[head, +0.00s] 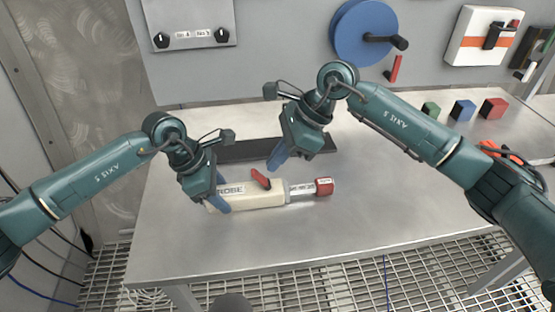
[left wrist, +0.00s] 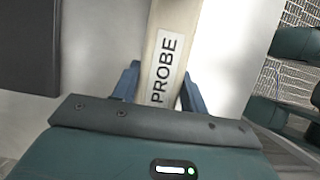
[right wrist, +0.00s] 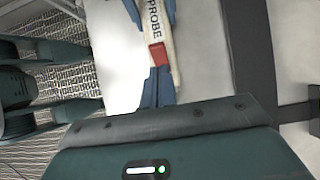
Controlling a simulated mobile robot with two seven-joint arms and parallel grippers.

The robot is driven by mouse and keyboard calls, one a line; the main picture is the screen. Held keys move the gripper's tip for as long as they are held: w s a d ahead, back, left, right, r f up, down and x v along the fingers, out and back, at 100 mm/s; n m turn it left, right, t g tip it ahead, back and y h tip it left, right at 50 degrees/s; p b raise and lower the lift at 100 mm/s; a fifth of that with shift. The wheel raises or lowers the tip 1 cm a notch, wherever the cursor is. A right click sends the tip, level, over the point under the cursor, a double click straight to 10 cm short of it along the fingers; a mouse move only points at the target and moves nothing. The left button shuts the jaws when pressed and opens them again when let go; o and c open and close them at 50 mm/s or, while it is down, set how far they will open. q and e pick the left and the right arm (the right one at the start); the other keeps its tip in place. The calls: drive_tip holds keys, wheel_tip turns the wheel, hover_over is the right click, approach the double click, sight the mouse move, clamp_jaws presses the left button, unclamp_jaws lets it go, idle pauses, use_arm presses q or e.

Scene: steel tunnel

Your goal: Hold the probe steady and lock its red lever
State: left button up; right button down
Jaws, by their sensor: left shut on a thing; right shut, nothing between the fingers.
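The probe (head: 262,197) is a cream bar with a PROBE label, a metal rod and a red end block (head: 324,187), lying over the steel table. Its red lever (head: 261,179) sticks up at a slant from the middle of the body. My left gripper (head: 219,205) is shut on the probe's label end; the left wrist view shows the blue fingers on both sides of the body (left wrist: 165,60). My right gripper (head: 277,161) is shut and empty, just above and behind the lever. In the right wrist view the lever (right wrist: 158,55) shows close to its fingertips.
A dark flat bar (head: 250,149) lies behind the probe. Green, blue and red blocks (head: 462,110) stand at the back right. A blue wheel (head: 364,32) with a handle and a switch box (head: 482,36) are on the wall. The front of the table (head: 330,228) is clear.

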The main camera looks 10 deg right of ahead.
drive_tip(key=shift+r, duration=0.4)
drive_tip(key=shift+r, duration=0.1)
wheel_tip(320, 180, up, 10)
drive_tip(key=d, duration=0.1)
drive_tip(key=shift+d, duration=0.4)
drive_tip(key=shift+f, duration=0.2)
use_arm(q)
drive_tip(key=o, duration=1.2)
drive_tip(key=shift+c, duration=0.2)
drive_tip(key=shift+r, duration=0.1)
